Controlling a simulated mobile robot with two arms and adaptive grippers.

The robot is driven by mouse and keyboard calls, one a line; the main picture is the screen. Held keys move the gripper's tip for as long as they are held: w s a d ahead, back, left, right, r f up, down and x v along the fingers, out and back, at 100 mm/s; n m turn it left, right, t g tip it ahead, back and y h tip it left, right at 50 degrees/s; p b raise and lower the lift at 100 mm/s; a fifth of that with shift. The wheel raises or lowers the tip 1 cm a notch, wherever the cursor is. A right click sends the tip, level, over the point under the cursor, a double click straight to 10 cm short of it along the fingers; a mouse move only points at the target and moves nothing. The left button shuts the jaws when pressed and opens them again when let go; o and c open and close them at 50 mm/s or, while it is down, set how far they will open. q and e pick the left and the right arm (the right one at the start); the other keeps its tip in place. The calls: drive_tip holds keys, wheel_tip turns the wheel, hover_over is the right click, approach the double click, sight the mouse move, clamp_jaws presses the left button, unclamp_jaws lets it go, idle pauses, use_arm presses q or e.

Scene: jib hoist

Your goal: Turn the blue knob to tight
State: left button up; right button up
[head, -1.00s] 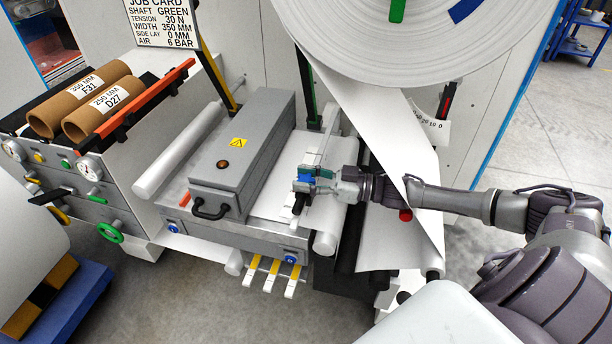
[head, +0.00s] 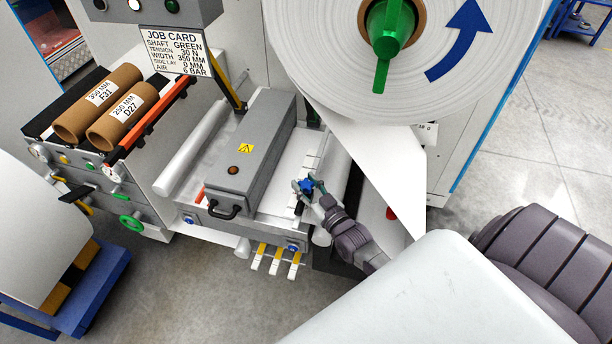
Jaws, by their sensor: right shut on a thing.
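The blue knob (head: 307,185) sits at the right end of the white web table, right of the long grey box. My right gripper (head: 309,184) reaches it from the lower right. Its fingers are around the knob and shut on it, and they hide part of its sides. I cannot read any mark that shows how tight the knob is. My left gripper is not in view.
The grey box (head: 250,150) with a black handle lies left of the knob. A large white roll (head: 330,75) with a green shaft hangs above, its web (head: 375,165) slanting down close right of my arm.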

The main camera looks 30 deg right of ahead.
drive_tip(key=shift+m+h+p, duration=0.45)
drive_tip(key=shift+m+h, duration=0.45)
drive_tip(key=shift+h, duration=0.8)
drive_tip(key=o, duration=1.2)
drive_tip(key=shift+c, duration=0.2)
drive_tip(key=shift+s, duration=0.1)
drive_tip(key=v, duration=1.2)
drive_tip(key=shift+r, duration=0.3)
